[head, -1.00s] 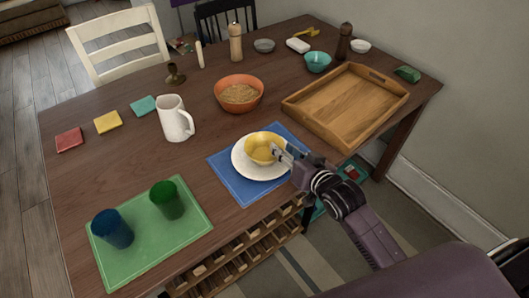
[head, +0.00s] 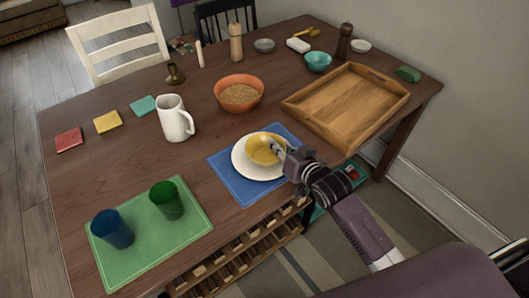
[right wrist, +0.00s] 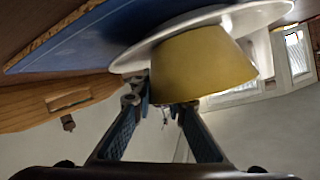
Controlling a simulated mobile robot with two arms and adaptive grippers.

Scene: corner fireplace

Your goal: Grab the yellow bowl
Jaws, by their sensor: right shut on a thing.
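The yellow bowl (head: 258,151) sits upright on a white plate (head: 242,166), on the blue placemat (head: 238,188) at the table's front edge. My right gripper (head: 275,147) reaches in from the lower right and is shut on the bowl's right rim. In the right wrist view the bowl (right wrist: 205,65) is large above the fingers (right wrist: 160,100), with the plate (right wrist: 262,25) behind it. The fingertips' exact contact on the bowl wall is partly hidden there. My left gripper is not in view.
A wooden tray (head: 301,109) lies right of the plate, and an orange bowl (head: 238,104) stands behind. A white pitcher (head: 175,120) is to the left. Blue (head: 111,229) and green (head: 167,200) cups stand on a green placemat (head: 150,245). A grey wall (head: 470,100) borders the right.

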